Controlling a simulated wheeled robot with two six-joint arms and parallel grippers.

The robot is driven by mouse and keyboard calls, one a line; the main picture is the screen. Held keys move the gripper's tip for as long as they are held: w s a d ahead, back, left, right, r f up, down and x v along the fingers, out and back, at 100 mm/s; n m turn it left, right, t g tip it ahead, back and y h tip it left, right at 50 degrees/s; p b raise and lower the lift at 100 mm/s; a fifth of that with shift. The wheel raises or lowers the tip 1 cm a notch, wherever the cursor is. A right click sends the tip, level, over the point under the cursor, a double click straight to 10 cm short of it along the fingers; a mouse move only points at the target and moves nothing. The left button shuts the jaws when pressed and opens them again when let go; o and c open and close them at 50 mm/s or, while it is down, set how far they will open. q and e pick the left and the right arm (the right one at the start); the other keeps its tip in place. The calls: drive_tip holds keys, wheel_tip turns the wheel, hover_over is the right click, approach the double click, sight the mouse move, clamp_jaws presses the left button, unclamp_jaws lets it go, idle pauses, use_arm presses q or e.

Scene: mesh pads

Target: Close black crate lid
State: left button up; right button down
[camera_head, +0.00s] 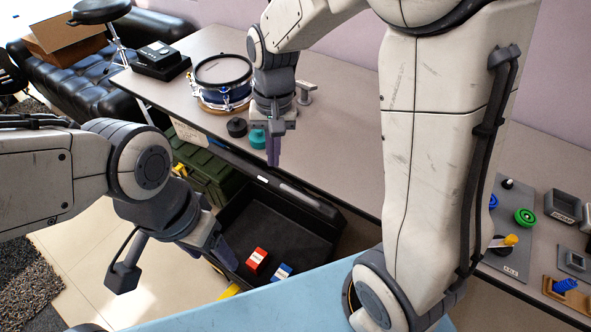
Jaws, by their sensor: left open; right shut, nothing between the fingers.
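The black crate (262,225) stands on the floor at the front of the table, and its top is open. A red item (257,260) and a blue-and-white item (283,271) lie inside it. A dark panel (300,194) along its far side, by the table edge, looks like the raised lid; where it joins the crate is unclear. My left gripper (222,250) is open at the crate's near left side; whether it touches the crate cannot be told. My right gripper (273,152) is shut and empty, pointing down near the table's front edge, above the crate's far side.
The table (345,135) holds a blue drum (224,95), a black knob (236,127) and a teal knob (258,139) close to my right gripper. A green crate (203,172) stands left of the black one. A light blue surface (240,307) lies in front.

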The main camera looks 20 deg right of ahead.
sight(282, 187)
drive_tip(key=w+d+f+m+b, duration=0.2)
drive_tip(key=w+d+f+m, duration=0.55)
drive_tip(key=d, duration=0.45)
drive_tip(key=shift+n, duration=0.25)
drive_tip(key=f, duration=0.7)
drive_tip(key=a+f, duration=0.1)
drive_tip(key=f, duration=0.2)
drive_tip(key=shift+f, duration=0.15)
drive_tip(key=shift+s+a+f, duration=0.75)
drive_tip(key=shift+a+f, duration=0.3)
use_arm(q)
wheel_tip(282, 187, down, 2)
drive_tip(key=shift+f, duration=0.25)
use_arm(e)
drive_tip(key=shift+s+a+f, duration=0.2)
drive_tip(key=shift+a+f, duration=0.05)
drive_tip(key=shift+f, duration=0.05)
